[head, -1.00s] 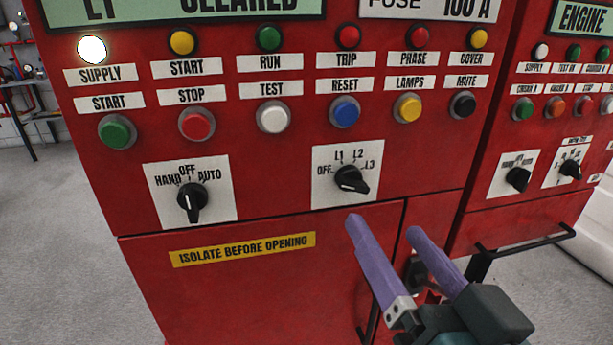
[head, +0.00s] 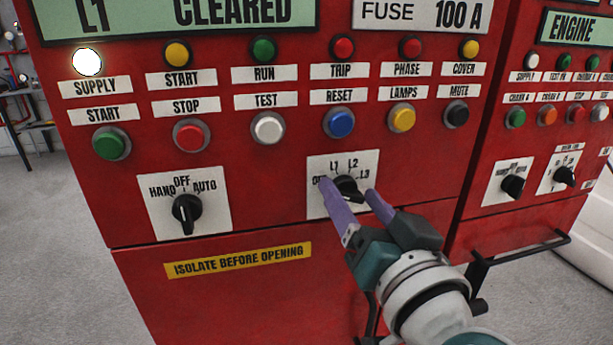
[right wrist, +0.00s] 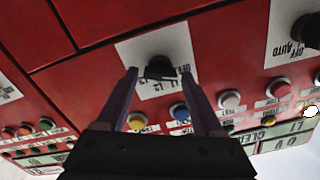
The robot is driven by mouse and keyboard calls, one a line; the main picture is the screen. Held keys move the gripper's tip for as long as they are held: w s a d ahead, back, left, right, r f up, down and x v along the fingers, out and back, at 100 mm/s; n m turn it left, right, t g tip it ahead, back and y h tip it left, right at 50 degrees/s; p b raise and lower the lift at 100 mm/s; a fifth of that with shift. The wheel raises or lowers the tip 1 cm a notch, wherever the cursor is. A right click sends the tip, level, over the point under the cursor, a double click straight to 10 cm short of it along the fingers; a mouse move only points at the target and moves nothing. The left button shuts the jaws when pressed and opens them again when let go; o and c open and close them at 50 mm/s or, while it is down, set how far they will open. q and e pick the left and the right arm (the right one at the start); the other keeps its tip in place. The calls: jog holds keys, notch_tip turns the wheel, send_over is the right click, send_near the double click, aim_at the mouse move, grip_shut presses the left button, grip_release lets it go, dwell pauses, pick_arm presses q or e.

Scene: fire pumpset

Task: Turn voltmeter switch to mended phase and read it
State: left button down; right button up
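The voltmeter switch is a black knob (head: 347,186) on a white plate (head: 368,160) marked OFF, L1, L2 and L3. The fingers partly cover it, and I cannot tell clearly which mark it points to. My right gripper (head: 349,188) is open, with one purple finger on each side of the knob. In the right wrist view the knob (right wrist: 160,68) sits between the fingertips (right wrist: 160,74), with gaps on both sides. A green display (head: 185,12) reads "L1 CLEARED". No voltmeter dial is in view. My left gripper is not in view.
A HAND/OFF/AUTO switch (head: 186,212) is left of the voltmeter switch. Rows of lamps and push buttons, including a blue RESET button (head: 340,123), are above. A second red panel (head: 530,150) with a black bar handle (head: 520,248) stands at right.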

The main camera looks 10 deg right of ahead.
grip_shut()
dwell(0.3)
jog(key=m, duration=0.4)
jog(key=shift+d+f+m+b, duration=0.15)
jog(key=shift+m+b, duration=0.3)
jog(key=shift+m, duration=1.85)
jog(key=shift+o, duration=1.2)
grip_release()
